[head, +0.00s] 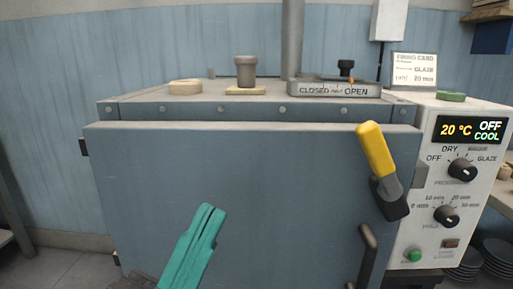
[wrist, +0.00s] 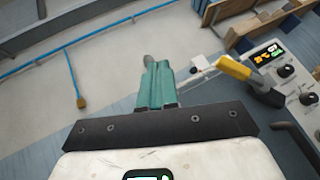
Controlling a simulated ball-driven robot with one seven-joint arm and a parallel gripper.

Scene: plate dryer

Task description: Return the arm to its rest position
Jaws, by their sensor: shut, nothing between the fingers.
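My gripper (head: 211,212) shows in the head view with its teal fingers shut together and nothing between them. It stands in front of the kiln-like dryer's blue-grey door (head: 150,200), left of the yellow-handled latch (head: 376,150). The wrist view also shows my gripper (wrist: 157,65), with the two teal fingers side by side. The yellow latch (wrist: 236,68) shows to the right there, apart from the fingers. The latch handle points up and slightly left in the head view. The door appears closed.
The control panel (head: 452,180) reads 20 °C, OFF, COOL. A door handle (head: 368,250) juts out at lower right. On the dryer's top stand a grey plug (head: 245,72) and a damper plate (head: 335,90) marked CLOSED and OPEN. Plates (head: 495,255) are stacked at lower right.

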